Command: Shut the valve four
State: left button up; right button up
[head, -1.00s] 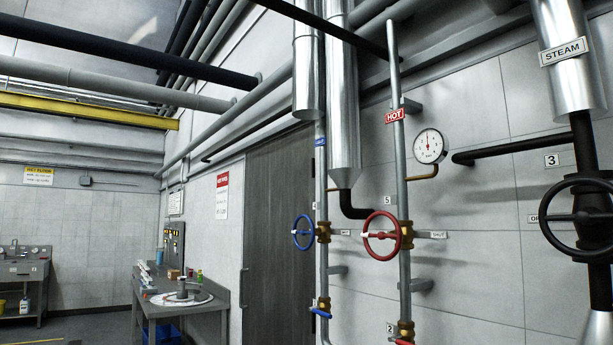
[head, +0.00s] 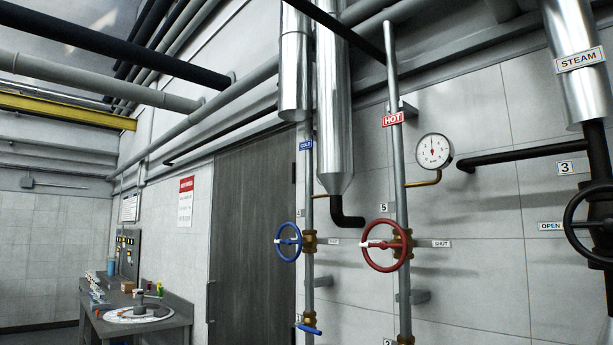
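No label in view clearly reads 4. A blue handwheel (head: 289,241) sits on the pipe tagged COLD, with a small tag (head: 299,213) just above it, too small and edge-on to read surely. A red handwheel (head: 385,245) sits on the pipe tagged HOT, with a tag marked 5 (head: 383,208) above it and a SHUT plate (head: 441,244) to its right. A black handwheel (head: 592,222) is cut by the right edge, near a tag marked 3 (head: 565,168) and an OPEN plate (head: 551,226). Neither gripper is in view.
A blue lever handle (head: 308,330) is low on the cold pipe. A pressure gauge (head: 434,151) is on the wall. A grey bench (head: 175,325) with small items stands at lower left, beside a dark door (head: 255,230). No floor shows before the valves.

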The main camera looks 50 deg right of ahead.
aim_at(277, 241)
jog(key=i, duration=1.8)
jog(key=i+z, duration=0.1)
jog(key=i, duration=0.75)
jog(key=i+j+z, duration=0.1)
jog(key=i, duration=0.8)
jog(key=i+j+z, duration=0.1)
jog(key=z, duration=3.4)
